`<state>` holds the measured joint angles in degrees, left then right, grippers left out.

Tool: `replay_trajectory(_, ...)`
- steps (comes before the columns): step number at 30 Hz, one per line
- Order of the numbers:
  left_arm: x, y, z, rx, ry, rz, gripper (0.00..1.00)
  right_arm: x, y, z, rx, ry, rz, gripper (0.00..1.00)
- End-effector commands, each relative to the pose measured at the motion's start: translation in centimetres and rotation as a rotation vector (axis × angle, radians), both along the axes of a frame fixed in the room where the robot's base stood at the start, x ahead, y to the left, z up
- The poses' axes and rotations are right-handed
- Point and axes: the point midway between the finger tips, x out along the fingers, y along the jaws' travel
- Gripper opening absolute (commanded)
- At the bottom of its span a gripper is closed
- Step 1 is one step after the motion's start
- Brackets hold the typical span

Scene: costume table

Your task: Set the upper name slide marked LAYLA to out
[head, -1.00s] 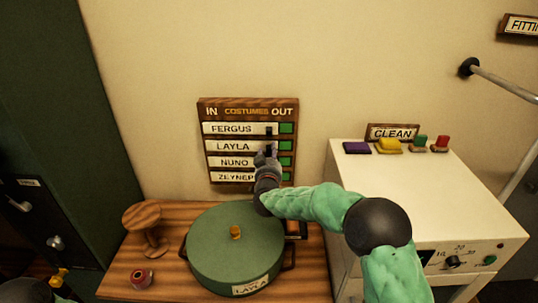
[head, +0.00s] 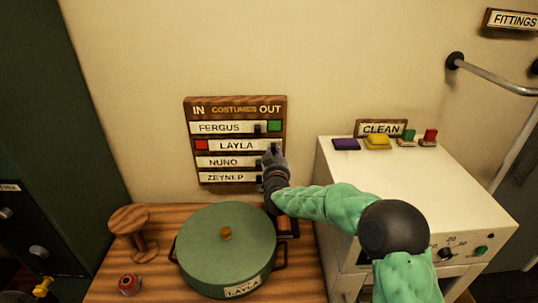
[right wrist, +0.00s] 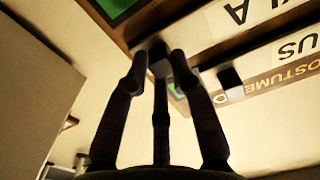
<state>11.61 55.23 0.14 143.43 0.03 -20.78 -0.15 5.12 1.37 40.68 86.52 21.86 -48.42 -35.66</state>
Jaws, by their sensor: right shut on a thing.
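The LAYLA slide (head: 237,146) is the second row of the wooden costumes board (head: 190,174) on the wall. It sits at the right, OUT end, with a red square (head: 201,145) uncovered at its left and no green visible at its right. My right gripper (head: 272,154) is at the right end of this slide. In the right wrist view its fingers (right wrist: 158,68) are shut on the slide's dark knob (right wrist: 159,57). The gripper hides the right ends of the NUNO (head: 222,162) and ZEYNEP (head: 224,177) rows in part. My left gripper is not seen.
The FERGUS slide (head: 220,128) sits at the left, with green at its right. Below the board, a green lidded pot (head: 224,262) tagged LAYLA stands on the wooden table (head: 183,293). A white cabinet (head: 430,190) with small coloured blocks stands at the right.

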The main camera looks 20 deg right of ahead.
Motion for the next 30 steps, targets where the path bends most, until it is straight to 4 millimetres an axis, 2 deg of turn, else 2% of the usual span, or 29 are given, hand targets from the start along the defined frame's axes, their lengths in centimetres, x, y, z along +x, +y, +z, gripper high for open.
replay_trajectory(1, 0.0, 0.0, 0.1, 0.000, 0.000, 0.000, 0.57, 0.0, -0.2, 0.6, -0.004, -0.010, -0.004, 0.00)
replay_trajectory(3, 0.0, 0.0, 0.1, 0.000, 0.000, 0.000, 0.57, 0.0, -0.2, 0.7, -0.004, -0.010, -0.004, 0.00)
replay_trajectory(4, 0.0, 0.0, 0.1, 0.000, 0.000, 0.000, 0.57, 0.0, -0.2, 0.7, -0.005, -0.011, -0.005, 0.30)
replay_trajectory(6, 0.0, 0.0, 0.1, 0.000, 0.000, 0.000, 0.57, 0.0, -0.2, 0.7, -0.005, -0.011, -0.005, 0.45)
replay_trajectory(16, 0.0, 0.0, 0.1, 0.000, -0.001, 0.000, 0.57, -0.1, 0.0, 0.3, -0.002, -0.005, -0.002, 0.45)
replay_trajectory(20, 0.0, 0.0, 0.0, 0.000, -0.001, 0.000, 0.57, -0.8, 0.3, 0.3, -0.002, -0.004, -0.001, 0.45)
replay_trajectory(30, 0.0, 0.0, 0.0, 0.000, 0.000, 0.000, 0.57, -6.0, 2.5, 0.4, -0.002, -0.006, -0.001, 0.45)
